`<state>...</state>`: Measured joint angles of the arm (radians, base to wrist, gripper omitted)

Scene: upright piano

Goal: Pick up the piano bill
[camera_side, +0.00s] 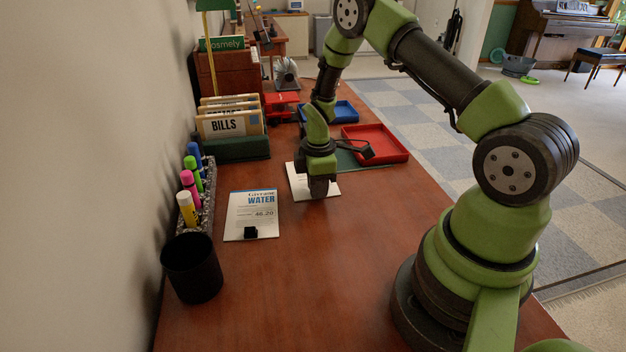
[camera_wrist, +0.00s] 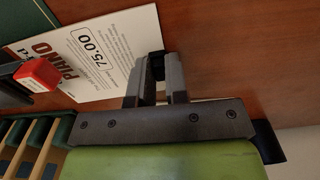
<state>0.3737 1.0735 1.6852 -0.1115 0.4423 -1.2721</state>
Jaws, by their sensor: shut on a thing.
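The piano bill is a white sheet headed PIANO with 75.00 printed on it; in the side view the piano bill (camera_side: 298,184) lies at the desk's middle, partly hidden by my gripper (camera_side: 318,190). In the wrist view the bill (camera_wrist: 120,50) reaches under my gripper (camera_wrist: 158,72). The fingers are close together, pointing down at the bill's edge, shut on a small dark block there. From these views I cannot tell whether the bill is clear of the desk.
The water bill (camera_side: 252,217) with a black block lies left of my gripper. A bills holder (camera_side: 230,125), markers (camera_side: 188,208), a black cup (camera_side: 191,268), a red tray (camera_side: 381,143) and a blue tray (camera_side: 343,112) surround it. The front desk is clear.

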